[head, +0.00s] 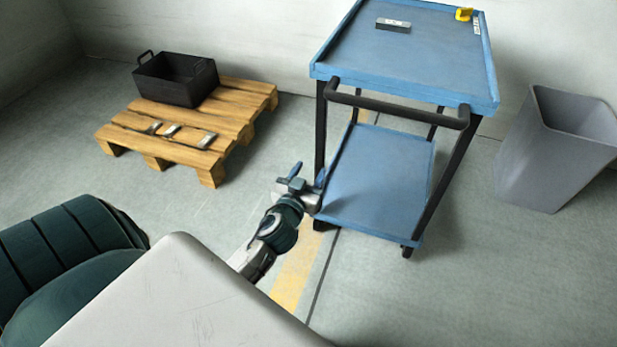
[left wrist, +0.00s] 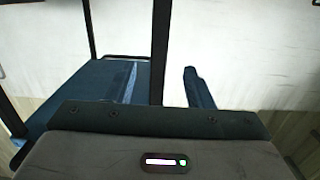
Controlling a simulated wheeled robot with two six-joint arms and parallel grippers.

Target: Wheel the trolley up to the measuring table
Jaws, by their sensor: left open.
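The blue trolley (head: 405,60) stands ahead of me to the right in the head view. It has black posts, a black push handle (head: 400,106) on its near side and a blue lower shelf (head: 375,180). My left gripper (head: 307,176) is open and empty, below handle height, by the near left post. In the left wrist view, a black post (left wrist: 159,45) shows between the open fingers (left wrist: 165,88), with the lower shelf (left wrist: 85,88) to the left. Contact with the post cannot be told. The measuring table and my right gripper are not in view.
A grey block (head: 393,25) and a yellow item (head: 464,14) lie on the trolley top. A wooden pallet (head: 240,100) at left holds a black crate (head: 176,80) and several metal pieces. A grey bin (head: 540,150) stands right. The floor at lower right is clear.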

